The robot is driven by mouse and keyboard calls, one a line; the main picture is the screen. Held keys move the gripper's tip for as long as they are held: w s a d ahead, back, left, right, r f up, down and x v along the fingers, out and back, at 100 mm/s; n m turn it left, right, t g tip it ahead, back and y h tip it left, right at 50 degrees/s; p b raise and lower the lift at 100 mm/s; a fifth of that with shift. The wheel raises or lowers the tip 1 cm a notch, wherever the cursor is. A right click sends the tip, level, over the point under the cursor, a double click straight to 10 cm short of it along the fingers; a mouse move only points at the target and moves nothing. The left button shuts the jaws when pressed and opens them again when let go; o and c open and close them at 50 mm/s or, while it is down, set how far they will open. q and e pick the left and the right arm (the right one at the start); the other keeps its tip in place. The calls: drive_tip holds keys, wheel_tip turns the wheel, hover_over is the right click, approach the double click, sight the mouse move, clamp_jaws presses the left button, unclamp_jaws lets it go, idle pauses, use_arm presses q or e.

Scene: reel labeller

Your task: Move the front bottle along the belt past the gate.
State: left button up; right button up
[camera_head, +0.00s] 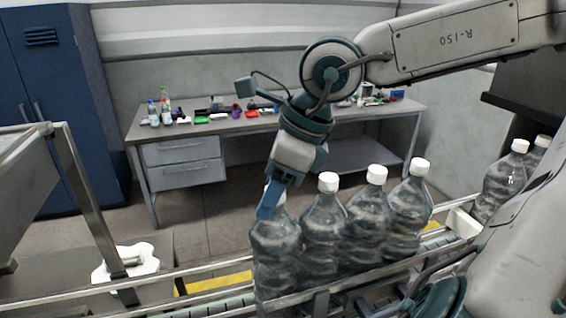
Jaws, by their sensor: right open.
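The front bottle (275,250), clear with a ribbed body, stands upright at the left end of a row on the belt (210,307). Three white-capped bottles (322,232) stand close behind it to the right. My right gripper (268,208) reaches down from above, its blue finger in front of the front bottle's neck and covering most of its cap. It is open; whether it touches the bottle I cannot tell. I cannot identify the gate for certain; a slanted metal post (95,205) stands beside the belt at left. My left gripper is not in view.
Metal rails (205,268) run along the belt. The stretch left of the front bottle looks clear. More bottles (502,180) stand at far right. A white bracket (125,263) is by the post. A cluttered desk (250,125) and blue cabinet (60,100) are behind.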

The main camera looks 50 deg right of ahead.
drive_tip(key=shift+s+a+f, duration=0.1)
drive_tip(key=shift+s+f, duration=0.15)
drive_tip(key=shift+s, duration=0.35)
drive_tip(key=shift+w, duration=0.3)
drive_tip(key=c, duration=0.3)
clamp_jaws()
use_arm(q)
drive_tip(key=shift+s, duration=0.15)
use_arm(e)
drive_tip(key=shift+w, duration=0.1)
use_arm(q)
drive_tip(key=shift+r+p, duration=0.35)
use_arm(e)
drive_tip(key=shift+r, duration=0.45)
